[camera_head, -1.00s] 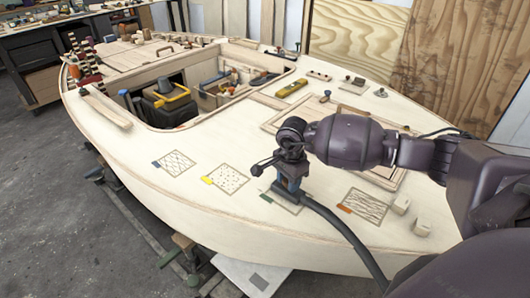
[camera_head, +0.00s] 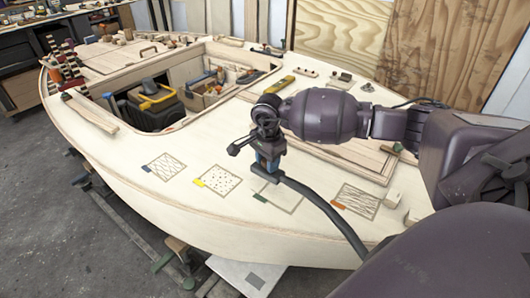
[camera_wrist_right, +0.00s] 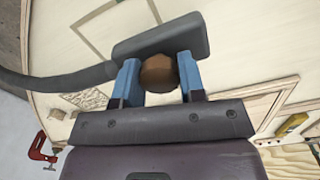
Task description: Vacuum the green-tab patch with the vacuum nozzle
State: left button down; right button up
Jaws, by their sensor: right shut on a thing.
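The green-tab patch (camera_head: 281,196) is a thin-outlined square on the pale deck, with its green tab (camera_head: 259,198) at the left corner. No marks show on its visible part. My right gripper (camera_head: 268,151) points down and is shut on the vacuum nozzle, a dark grey head (camera_wrist_right: 165,40) with a hose (camera_wrist_right: 55,80). A brown round part (camera_wrist_right: 159,74) sits between the blue fingers. The nozzle is at the patch's far-left edge in the head view and hides part of it. I cannot tell whether it touches the deck. My left gripper is not in view.
An open cockpit holds a toolbox (camera_head: 153,106). A yellow tool (camera_head: 281,83) lies behind.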

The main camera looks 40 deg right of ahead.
jog(key=shift+r+p, duration=0.55)
jog(key=shift+r, duration=1.2)
